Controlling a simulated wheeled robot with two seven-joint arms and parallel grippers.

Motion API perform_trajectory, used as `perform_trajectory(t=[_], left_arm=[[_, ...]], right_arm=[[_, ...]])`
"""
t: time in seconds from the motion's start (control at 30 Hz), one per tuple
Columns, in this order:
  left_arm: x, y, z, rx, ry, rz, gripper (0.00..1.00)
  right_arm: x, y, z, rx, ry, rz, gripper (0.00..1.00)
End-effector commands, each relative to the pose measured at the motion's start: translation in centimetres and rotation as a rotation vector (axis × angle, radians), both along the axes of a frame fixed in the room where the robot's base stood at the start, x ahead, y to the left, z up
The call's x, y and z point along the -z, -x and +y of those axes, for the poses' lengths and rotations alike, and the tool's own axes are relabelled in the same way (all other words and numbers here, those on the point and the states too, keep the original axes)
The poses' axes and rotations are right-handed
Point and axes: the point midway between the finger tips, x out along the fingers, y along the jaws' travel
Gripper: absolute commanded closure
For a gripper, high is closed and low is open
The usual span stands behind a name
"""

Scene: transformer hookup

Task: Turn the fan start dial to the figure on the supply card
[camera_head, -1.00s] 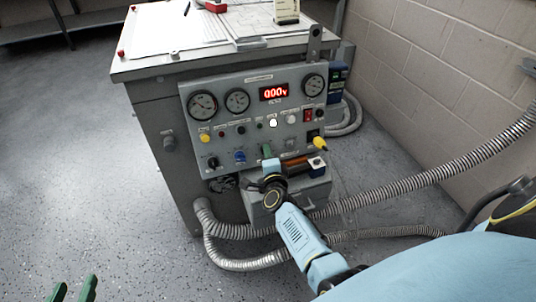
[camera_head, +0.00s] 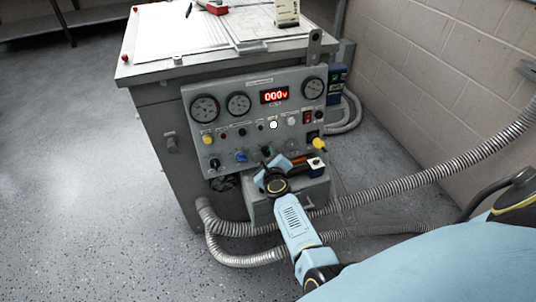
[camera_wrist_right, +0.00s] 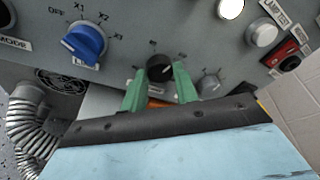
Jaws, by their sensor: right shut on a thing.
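The black dial (camera_wrist_right: 160,68) sits on the grey control panel (camera_wrist_right: 130,20) in the right wrist view. Small scale marks surround it, too blurred to read. My right gripper (camera_wrist_right: 159,84) has its green fingers on both sides of this dial and is shut on it. In the head view the right gripper (camera_head: 267,161) is at the panel's lower middle, and its wrist covers part of the area. A small upright card (camera_head: 287,12) stands on the desk top, its text unreadable. My left gripper is not in view.
A blue knob (camera_wrist_right: 84,41) is left of the dial and a grey knob (camera_wrist_right: 209,84) close on its right. The red display (camera_head: 274,96) reads 000V. An open-topped drawer box (camera_head: 305,190) juts out below the panel. Ribbed hoses (camera_head: 400,197) cross the right side.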

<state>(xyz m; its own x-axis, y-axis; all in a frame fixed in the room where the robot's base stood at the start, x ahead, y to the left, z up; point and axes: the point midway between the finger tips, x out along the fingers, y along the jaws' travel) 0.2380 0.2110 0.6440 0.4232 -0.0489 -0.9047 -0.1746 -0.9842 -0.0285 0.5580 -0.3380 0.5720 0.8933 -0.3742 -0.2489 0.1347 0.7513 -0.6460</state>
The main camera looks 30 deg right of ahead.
Motion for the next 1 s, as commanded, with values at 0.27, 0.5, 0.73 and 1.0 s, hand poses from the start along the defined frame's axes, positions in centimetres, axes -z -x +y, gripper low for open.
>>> perform_trajectory(t=[0.27,0.5,0.73,1.0], left_arm=[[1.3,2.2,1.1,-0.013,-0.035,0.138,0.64],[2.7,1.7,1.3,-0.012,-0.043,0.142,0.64],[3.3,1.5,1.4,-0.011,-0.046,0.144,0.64],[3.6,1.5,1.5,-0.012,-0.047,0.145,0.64]], right_arm=[[-0.2,0.0,0.1,0.036,-0.215,-0.051,0.93],[-0.2,-0.1,0.0,0.058,-0.336,-0.081,0.93],[-0.2,0.0,0.0,0.067,-0.393,-0.094,0.93],[-0.2,0.0,0.0,0.069,-0.404,-0.097,0.93]])
